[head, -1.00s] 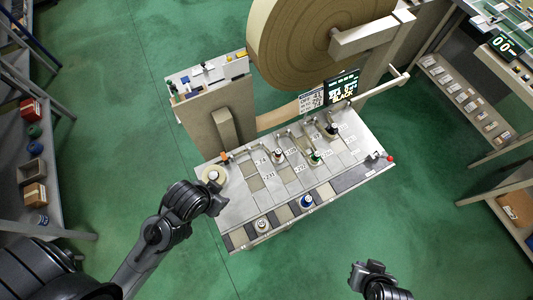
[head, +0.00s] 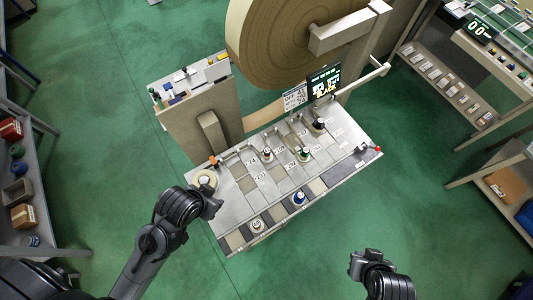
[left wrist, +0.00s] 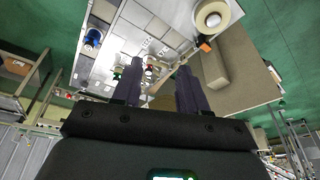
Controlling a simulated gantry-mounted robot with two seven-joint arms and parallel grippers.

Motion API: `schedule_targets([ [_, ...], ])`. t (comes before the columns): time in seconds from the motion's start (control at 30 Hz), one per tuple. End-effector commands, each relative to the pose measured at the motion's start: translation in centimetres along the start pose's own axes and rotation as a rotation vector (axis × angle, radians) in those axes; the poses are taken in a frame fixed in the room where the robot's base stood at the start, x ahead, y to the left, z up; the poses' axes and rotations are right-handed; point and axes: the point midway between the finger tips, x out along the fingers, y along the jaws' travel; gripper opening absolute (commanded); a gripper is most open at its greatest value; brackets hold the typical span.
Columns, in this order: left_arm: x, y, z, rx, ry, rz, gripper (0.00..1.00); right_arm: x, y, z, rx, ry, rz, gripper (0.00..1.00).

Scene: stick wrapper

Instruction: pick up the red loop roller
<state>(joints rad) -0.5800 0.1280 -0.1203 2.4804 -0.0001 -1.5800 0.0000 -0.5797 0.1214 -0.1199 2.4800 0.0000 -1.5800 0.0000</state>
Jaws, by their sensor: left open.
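A small roller with a red part (head: 267,154) stands in the back row of the grey worktable (head: 345,168). I take it for the red loop roller; a loop cannot be made out. A reddish spot (left wrist: 150,69) between the fingers in the left wrist view may be the same roller. My left gripper (head: 213,203) is over the table's left front part, beside the white tape roll (head: 204,180), left of and apart from the red roller. Its fingers show open and empty in the left wrist view (left wrist: 160,88). My right gripper (head: 367,262) is off the table's front right; its jaws are unclear.
Green (head: 305,154) and black (head: 319,124) rollers stand nearby; blue (head: 299,198) and white (head: 257,226) ones are in front. A sign (head: 323,82), a large brown roll (head: 275,50) and a beige block (head: 209,132) stand behind. A red knob (head: 378,149) sits at the right end.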

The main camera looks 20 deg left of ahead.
Motion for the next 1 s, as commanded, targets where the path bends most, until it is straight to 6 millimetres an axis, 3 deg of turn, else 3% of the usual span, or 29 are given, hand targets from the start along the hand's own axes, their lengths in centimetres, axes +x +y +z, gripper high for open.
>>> schedule_targets([
  [0.27, 0.0, 0.0, 0.0, -0.002, 0.000, 0.001, 0.44, 0.0, 0.0, 0.0, 0.000, 0.000, 0.000, 0.00],
  [0.4, 0.0, 0.1, 0.0, -0.006, 0.000, 0.004, 0.62, 0.0, 0.0, 0.0, 0.000, 0.000, -0.001, 0.00],
  [0.73, 0.0, 0.2, 0.0, 0.015, 0.000, 0.006, 0.62, 0.0, 0.0, 0.0, 0.001, 0.000, -0.001, 0.00],
  [0.87, 0.0, 0.2, -0.4, 0.138, 0.019, 0.004, 0.62, 0.0, -0.1, 0.0, 0.001, 0.000, -0.002, 0.00],
  [1.0, 1.9, 1.2, -0.4, 0.492, 0.033, 0.007, 0.62, 0.0, -0.1, 0.0, 0.002, 0.001, -0.001, 0.00],
])
